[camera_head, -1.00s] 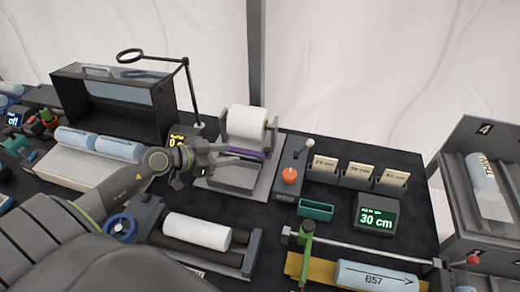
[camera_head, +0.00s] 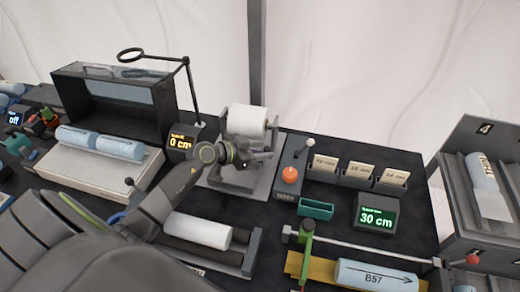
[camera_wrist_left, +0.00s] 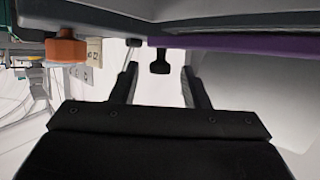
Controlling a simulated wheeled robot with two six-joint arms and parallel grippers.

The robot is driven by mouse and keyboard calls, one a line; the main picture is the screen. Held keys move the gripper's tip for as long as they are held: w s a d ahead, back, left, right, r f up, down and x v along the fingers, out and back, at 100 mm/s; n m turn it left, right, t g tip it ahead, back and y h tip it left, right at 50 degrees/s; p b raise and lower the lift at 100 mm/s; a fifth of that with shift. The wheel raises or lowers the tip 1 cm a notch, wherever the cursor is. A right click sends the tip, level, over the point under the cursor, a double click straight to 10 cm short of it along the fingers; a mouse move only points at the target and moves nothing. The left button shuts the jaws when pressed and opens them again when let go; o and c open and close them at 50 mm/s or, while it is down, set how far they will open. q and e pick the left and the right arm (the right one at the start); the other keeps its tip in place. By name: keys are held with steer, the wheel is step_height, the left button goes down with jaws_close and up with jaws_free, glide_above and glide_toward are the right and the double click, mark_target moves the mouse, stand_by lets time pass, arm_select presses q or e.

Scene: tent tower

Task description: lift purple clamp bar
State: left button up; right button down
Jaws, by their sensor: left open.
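The purple clamp bar (camera_wrist_left: 245,44) runs across the upper right of the left wrist view, just beyond my fingertips. A small black knob (camera_wrist_left: 159,65) by the bar's end shows between my two fingers. In the head view my left gripper (camera_head: 266,157) is at the paper roll stand and covers most or all of the bar. It is open; its fingers (camera_wrist_left: 160,82) stand apart in the wrist view with nothing visibly clamped. Whether they touch the knob I cannot tell. My right gripper is not in view.
The white roll (camera_head: 248,121) sits on the stand just behind my gripper. An orange knob (camera_head: 289,175) and a lever stand close on the right. A tall black lamp arm (camera_head: 190,95) rises on the left. A green tray (camera_head: 316,209) lies front right.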

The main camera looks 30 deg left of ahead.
arm_select(q)
jaws_close()
